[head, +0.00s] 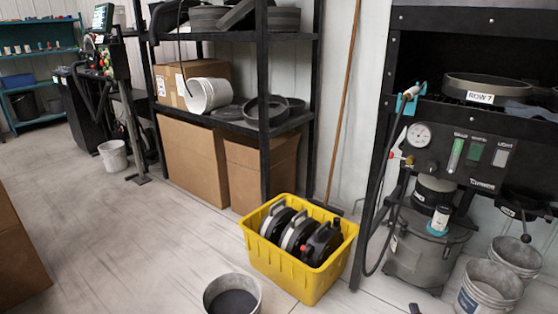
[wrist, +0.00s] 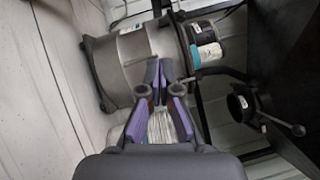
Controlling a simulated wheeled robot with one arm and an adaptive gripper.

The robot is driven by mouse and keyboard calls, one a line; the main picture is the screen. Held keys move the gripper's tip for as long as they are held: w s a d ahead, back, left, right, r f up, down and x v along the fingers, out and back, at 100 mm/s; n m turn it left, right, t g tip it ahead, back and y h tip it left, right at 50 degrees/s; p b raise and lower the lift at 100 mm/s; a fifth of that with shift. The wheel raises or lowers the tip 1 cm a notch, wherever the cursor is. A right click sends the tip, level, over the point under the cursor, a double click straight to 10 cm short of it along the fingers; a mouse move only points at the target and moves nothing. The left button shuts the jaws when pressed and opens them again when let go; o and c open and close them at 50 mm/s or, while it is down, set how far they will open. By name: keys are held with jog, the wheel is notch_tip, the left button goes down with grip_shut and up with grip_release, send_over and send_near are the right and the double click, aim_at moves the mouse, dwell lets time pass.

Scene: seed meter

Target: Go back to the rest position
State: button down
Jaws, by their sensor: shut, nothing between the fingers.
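My gripper (wrist: 161,78) shows in the wrist view with its purple-padded fingers drawn together at the tips and nothing between them. Beyond the fingertips is a grey canister on dark feet (wrist: 130,62), seen turned on its side in this view. The same canister stands on the floor under the dark machine at the right of the head view (head: 415,258). I cannot tell how far the fingertips are from the canister.
In the head view, a yellow bin (head: 302,283) holds several dark round units. A grey bucket (head: 232,296) stands in front, and more buckets (head: 487,290) stand at right. The machine (head: 470,150) has a gauge and a protruding lever (head: 526,225).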

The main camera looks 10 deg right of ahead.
jog(key=w+a+r+n+g+y+p, duration=0.1)
jog(key=w+r+n+g+p, duration=0.25)
jog(key=w+r, duration=0.45)
jog(key=w+a+r+n+g+y+p, duration=0.15)
jog(key=w+r+n+p, duration=0.3)
jog(key=r, duration=0.75)
jog(key=s+a+r+n+g+p, duration=0.1)
jog(key=a+r+n+g+p, duration=0.25)
jog(key=r, duration=0.65)
jog(key=s+a+r+n+g+p, duration=0.15)
jog(key=a+r+p, duration=0.25)
jog(key=a+r, duration=0.45)
jog(key=s+a+r+n+g+p, duration=0.25)
jog(key=s+a+r+p, duration=0.25)
jog(key=s+a+r, duration=0.45)
jog(key=s+a+r+n+g+p, duration=0.2)
jog(key=s+a+r+g+p, duration=0.3)
jog(key=s+r, duration=0.75)
jog(key=s+a+r+n+g+y+p, duration=0.1)
jog(key=s+a+r, duration=0.4)
jog(key=s, duration=0.7)
jog(key=s+a+r+n+g+y+p, duration=0.1)
jog(key=s+a+r+n+p, duration=0.3)
jog(key=s, duration=0.9)
notch_tip(320, 180, up, 3)
jog(key=shift+s+a+f+g+p, duration=0.15)
jog(key=shift+a+g+p, duration=0.4)
jog(key=shift+a, duration=0.65)
jog(key=shift+n, duration=0.25)
